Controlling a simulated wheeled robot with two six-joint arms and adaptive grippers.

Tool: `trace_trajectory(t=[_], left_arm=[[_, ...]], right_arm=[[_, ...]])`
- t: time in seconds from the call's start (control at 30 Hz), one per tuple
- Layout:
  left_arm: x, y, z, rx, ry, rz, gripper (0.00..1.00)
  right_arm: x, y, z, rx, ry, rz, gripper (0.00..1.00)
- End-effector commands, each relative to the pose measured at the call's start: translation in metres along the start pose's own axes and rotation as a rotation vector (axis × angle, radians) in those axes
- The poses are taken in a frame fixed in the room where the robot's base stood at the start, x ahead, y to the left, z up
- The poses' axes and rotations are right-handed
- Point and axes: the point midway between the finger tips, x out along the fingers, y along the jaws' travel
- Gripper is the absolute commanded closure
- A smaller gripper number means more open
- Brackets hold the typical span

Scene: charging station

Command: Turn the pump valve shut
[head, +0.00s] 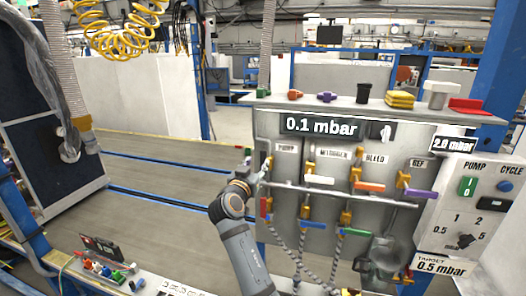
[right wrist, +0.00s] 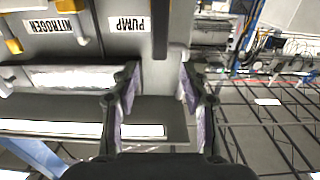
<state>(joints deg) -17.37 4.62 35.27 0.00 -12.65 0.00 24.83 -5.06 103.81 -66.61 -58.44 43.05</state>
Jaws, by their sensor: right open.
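The pump valve (head: 268,164) is on the upper left of the grey panel, beside the PUMP label (head: 285,148); a yellow part of it shows and its handle is largely hidden in the head view. My right gripper (head: 248,160) is at the panel's left edge, close to this valve. In the right wrist view the open right gripper (right wrist: 158,92) has two dark fingers well apart. A dark grey bar (right wrist: 160,28) points toward the gap beyond the fingertips, beside the upside-down PUMP label (right wrist: 126,24); I cannot tell whether it is the valve's handle. My left gripper is not in view.
To the right are valves with white (head: 318,180), orange (head: 370,186) and purple (head: 420,193) handles. Lower handles are red (head: 263,207), blue (head: 312,224) and green (head: 358,232). A horizontal pipe crosses the panel. The display (head: 320,125) reads 0.1 mbar.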

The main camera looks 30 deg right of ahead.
Motion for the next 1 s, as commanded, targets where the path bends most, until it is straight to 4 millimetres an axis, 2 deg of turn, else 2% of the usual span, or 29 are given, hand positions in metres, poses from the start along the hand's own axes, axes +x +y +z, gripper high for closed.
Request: trace_trajectory(t=[0.03,0.1,0.33,0.5,0.73,1.0], left_arm=[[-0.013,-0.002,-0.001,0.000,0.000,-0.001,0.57],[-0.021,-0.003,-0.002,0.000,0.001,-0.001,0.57],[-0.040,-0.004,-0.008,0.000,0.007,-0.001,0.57],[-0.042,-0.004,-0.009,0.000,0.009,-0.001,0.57],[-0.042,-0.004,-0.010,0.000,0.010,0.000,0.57],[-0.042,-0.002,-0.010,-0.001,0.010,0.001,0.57]], right_arm=[[0.012,0.001,-0.009,-0.007,0.004,0.002,0.55],[0.028,0.001,-0.008,-0.007,0.003,0.003,0.55],[0.068,0.000,-0.005,-0.004,0.000,0.000,0.55],[0.079,0.000,-0.001,-0.001,-0.001,-0.001,0.55],[0.080,0.000,0.000,0.000,-0.001,-0.002,0.55],[0.080,0.000,0.000,-0.001,-0.001,-0.002,0.90]])
